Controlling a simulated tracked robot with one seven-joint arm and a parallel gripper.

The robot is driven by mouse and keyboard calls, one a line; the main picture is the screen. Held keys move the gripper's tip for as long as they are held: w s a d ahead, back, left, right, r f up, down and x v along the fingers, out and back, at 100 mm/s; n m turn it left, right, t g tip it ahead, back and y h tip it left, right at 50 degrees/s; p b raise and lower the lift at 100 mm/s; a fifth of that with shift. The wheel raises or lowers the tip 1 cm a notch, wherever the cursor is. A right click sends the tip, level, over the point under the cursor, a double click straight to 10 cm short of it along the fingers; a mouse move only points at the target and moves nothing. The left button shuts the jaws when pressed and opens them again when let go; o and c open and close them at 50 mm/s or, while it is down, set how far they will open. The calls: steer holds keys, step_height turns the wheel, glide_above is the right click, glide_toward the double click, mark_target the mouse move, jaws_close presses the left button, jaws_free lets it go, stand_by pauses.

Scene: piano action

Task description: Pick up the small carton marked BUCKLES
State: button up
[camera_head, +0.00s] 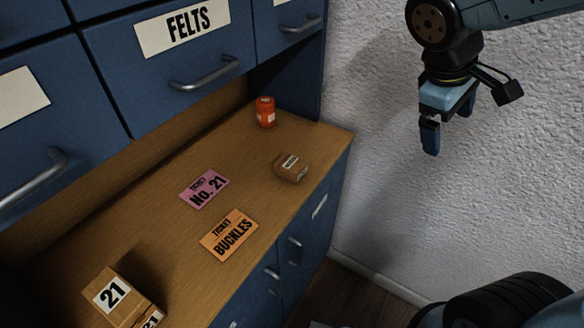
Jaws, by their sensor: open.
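A small brown carton (294,174) sits on the wooden counter near its right front edge. It has a pale label on top whose print is too small to read. An orange card (229,235) lies flat on the counter and reads TICKET BUCKLES. A larger carton (130,296) at the lower left is marked 21. My gripper (450,124) is open and empty. It hangs in front of the white wall, right of and apart from the counter and the small carton.
Blue drawers, one labelled FELTS (188,26), with metal handles overhang the counter's back. Counter around the small carton is clear.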

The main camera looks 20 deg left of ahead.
steer(key=a+f+n+t+h, duration=0.2)
steer(key=a+f+n, duration=0.2)
steer(key=a+n, duration=0.45)
steer(key=n+t+y, duration=0.3)
steer(key=n+t, duration=0.5)
steer(key=n, duration=0.5)
glide_toward(288, 166)
steer(key=v, duration=0.2)
steer(key=shift+s+a, duration=0.1)
steer(key=shift+s, duration=0.3)
steer(key=shift+a+f+t+h, duration=0.1)
steer(key=shift+f+t+h, duration=0.05)
steer(key=shift+t+h, duration=0.15)
steer(key=x, duration=1.3)
steer(key=shift+w+a+f, duration=0.15)
steer(key=shift+w, duration=0.1)
steer(key=c, duration=1.1)
